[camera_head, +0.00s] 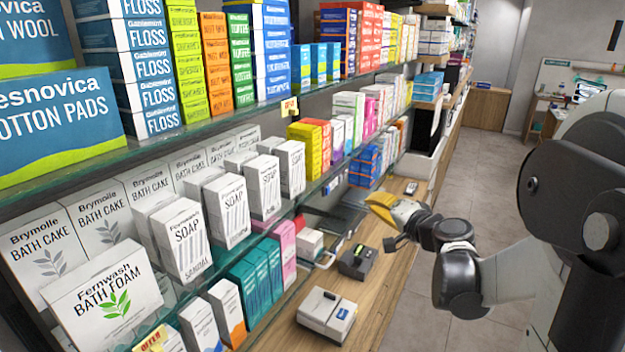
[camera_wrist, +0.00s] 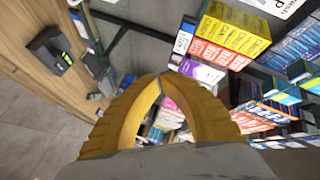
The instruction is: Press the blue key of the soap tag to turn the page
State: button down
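White Fernwash soap boxes (camera_head: 182,240) stand in a row on the glass shelf at the left in the head view. I cannot make out a soap tag or its blue key in either view. My gripper (camera_head: 376,204) has yellow fingers and is over the counter, to the right of the soap boxes and well apart from them. In the wrist view its fingertips (camera_wrist: 161,77) meet, with nothing visible between them.
A dark device with a green display (camera_head: 358,262) and a white device (camera_head: 327,314) stand on the wooden counter (camera_head: 376,297). Yellow boxes (camera_head: 305,148) stand on the shelf near my gripper. The aisle floor is clear.

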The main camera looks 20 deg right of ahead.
aim_at(331, 190)
dwell(0.3)
jog(key=w+a, duration=0.5)
jog(key=w, duration=0.2)
jog(key=shift+a, duration=0.2)
dwell(1.5)
jog(key=shift+w+a, duration=0.3)
jog(key=shift+w+a+b, duration=0.3)
jog(key=shift+w+b, duration=0.05)
dwell(0.8)
jog(key=shift+s+d, duration=0.6)
jog(key=shift+s, duration=0.1)
dwell(0.3)
